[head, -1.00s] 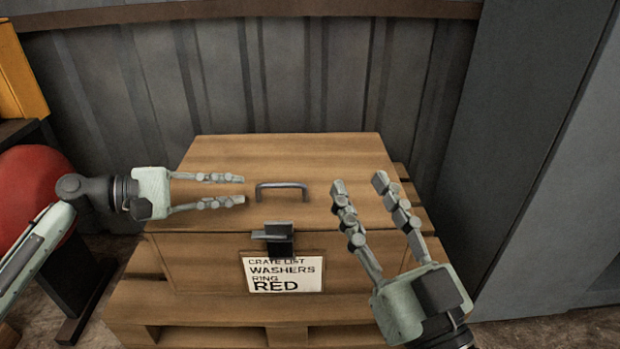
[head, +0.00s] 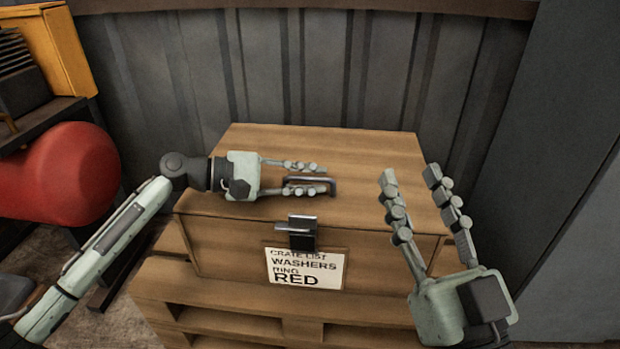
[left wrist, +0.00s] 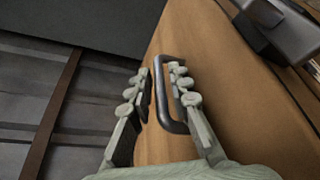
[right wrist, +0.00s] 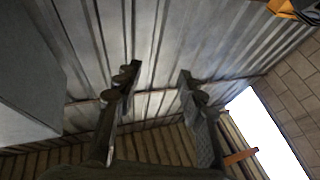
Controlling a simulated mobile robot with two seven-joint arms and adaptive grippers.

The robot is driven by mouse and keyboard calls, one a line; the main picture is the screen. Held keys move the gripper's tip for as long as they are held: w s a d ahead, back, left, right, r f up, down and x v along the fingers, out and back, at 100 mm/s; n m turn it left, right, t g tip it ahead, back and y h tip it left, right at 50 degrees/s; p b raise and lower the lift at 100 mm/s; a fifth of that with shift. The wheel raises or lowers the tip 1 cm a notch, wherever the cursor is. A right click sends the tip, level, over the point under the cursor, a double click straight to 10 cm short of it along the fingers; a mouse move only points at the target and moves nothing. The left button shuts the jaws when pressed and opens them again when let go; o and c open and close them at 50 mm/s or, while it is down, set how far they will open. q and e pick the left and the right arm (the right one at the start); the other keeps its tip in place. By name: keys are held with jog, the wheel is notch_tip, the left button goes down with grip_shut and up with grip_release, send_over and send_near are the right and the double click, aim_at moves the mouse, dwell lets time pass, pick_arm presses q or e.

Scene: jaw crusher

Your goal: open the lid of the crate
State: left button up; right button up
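The wooden crate (head: 220,243) stands on a pallet with its lid (head: 370,150) closed. A dark metal handle (head: 334,187) sits on top of the lid, and a latch (head: 302,232) is on the front edge above a paper label (head: 306,268). My left gripper (head: 306,177) is open at the handle, its fingers pointing right in the head view. In the left wrist view the handle (left wrist: 163,110) shows between the two open fingers; whether they touch it I cannot tell. My right gripper (head: 412,180) is open and empty, raised in front of the crate's right side.
The wooden pallet (head: 240,315) lies under the crate. A corrugated metal wall (head: 300,70) is close behind, and a grey cabinet (head: 550,150) stands at the right. A red tank (head: 70,175) and a yellow machine part (head: 62,45) are at the left.

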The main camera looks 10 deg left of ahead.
pick_arm(q)
grip_shut()
jog(key=shift+r, duration=0.1)
dwell(0.4)
